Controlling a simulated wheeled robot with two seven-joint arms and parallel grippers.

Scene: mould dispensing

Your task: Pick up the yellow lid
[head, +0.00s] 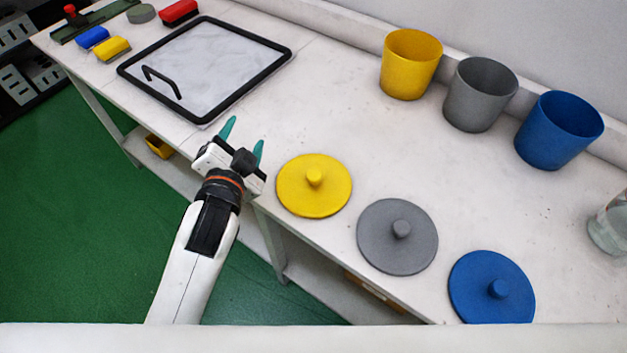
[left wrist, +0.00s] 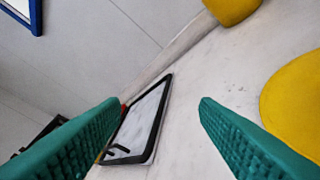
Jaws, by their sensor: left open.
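The yellow lid (head: 329,196) is a round disc with a small knob (head: 314,178). It lies flat near the table's front edge, leftmost in a row with a grey lid (head: 386,250) and a blue lid (head: 490,294). My left gripper (head: 245,141) is open and empty, to the left of the yellow lid and apart from it. In the left wrist view, part of the yellow lid (left wrist: 298,105) shows at the right edge, outside the green fingers (left wrist: 160,125). My right gripper is not in view.
Yellow (head: 409,72), grey (head: 463,108) and blue (head: 550,145) cups stand along the back. A black-framed board (head: 210,62) lies left of them. Blocks (head: 112,49) lie at the far left, and a clear glass vessel (head: 612,225) is at the right edge.

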